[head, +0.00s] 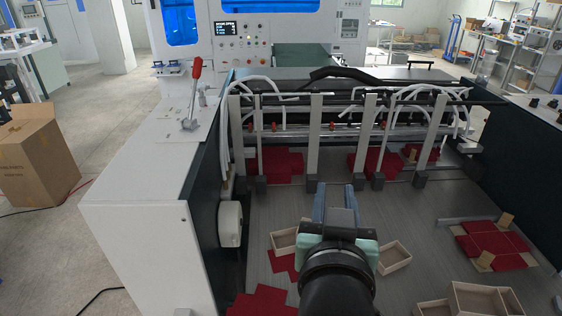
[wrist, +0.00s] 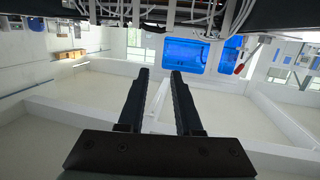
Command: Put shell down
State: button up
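My gripper (head: 335,190) is over the middle of the machine bed. Its two fingers (wrist: 159,75) are apart with nothing held between them in the wrist view. Open tan box shells lie on the bed: one (head: 283,243) just left of my gripper, partly hidden by it, and one (head: 394,258) just right of it. A larger tan shell (head: 482,299) with inner walls is at the lower right. I cannot tell which shell the task means.
Red sheets lie on the grey bed (head: 420,215), including one with tan pieces (head: 492,244) at the right. Upright grey posts (head: 315,135) and hoses cross the back of the bed. A white housing with a red-handled lever (head: 196,75) borders the left.

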jog(key=s+a+r+t+y, duration=0.1)
jog(key=s+a+r+t, duration=0.1)
jog(key=r, duration=0.8)
jog(key=s+a+r+n+t+y, duration=0.1)
jog(key=s+a+r+t, duration=0.2)
jog(key=r, duration=0.7)
jog(key=s+a+r+t, duration=0.2)
jog(key=s+r+t, duration=0.3)
jog(key=r, duration=0.5)
jog(key=shift+a+r+n+t+y, duration=0.15)
jog(key=shift+a+n+t+y, duration=0.2)
jog(key=shift+t, duration=0.35)
jog(key=shift+s, duration=0.1)
